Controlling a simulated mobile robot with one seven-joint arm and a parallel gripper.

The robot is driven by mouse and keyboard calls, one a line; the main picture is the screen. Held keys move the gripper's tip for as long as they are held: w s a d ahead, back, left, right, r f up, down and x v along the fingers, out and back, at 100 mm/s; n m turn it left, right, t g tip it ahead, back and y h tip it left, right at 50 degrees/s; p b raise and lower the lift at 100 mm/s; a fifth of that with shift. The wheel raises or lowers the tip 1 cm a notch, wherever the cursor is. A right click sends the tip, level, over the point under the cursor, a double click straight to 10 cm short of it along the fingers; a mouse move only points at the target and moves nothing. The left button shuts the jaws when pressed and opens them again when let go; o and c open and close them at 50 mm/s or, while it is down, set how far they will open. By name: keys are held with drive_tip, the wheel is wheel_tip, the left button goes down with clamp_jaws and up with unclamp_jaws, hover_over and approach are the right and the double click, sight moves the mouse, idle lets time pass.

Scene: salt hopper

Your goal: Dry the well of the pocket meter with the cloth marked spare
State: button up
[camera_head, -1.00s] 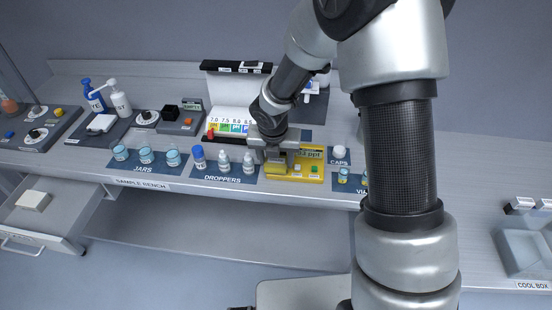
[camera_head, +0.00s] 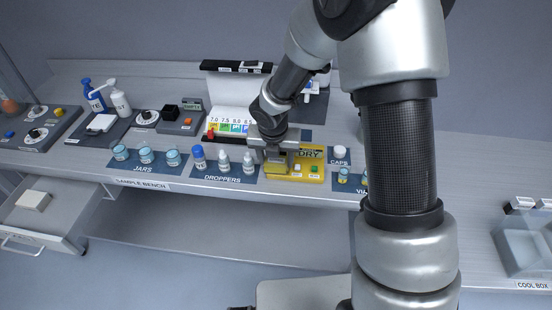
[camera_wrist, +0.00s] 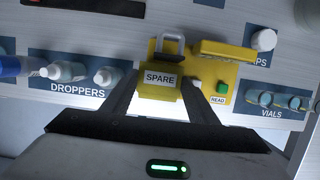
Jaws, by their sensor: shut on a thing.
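The pocket meter (camera_head: 313,178) is a yellow device on the bench, and its display reads DRY in the head view. In the wrist view the meter (camera_wrist: 215,72) shows a green button with a READ label below it. My gripper (camera_head: 276,162) is over the meter's left part. In the wrist view my gripper (camera_wrist: 161,90) is shut on the yellow cloth marked SPARE (camera_wrist: 158,92). The cloth is low against the meter's left part; exact contact is hard to tell. The well is hidden beneath it. A grey loop (camera_wrist: 170,40) shows just beyond the cloth.
Dropper bottles (camera_head: 223,160) stand close to the left of the meter. Caps (camera_head: 339,152) and vials (camera_head: 343,174) are to its right. Jars (camera_head: 146,156) stand further left. A colour chart (camera_head: 232,127) stands behind. An open drawer (camera_head: 40,215) is at lower left.

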idle(0.3)
wheel_tip(320, 180, up, 7)
drive_tip(key=p, duration=0.6)
idle(0.4)
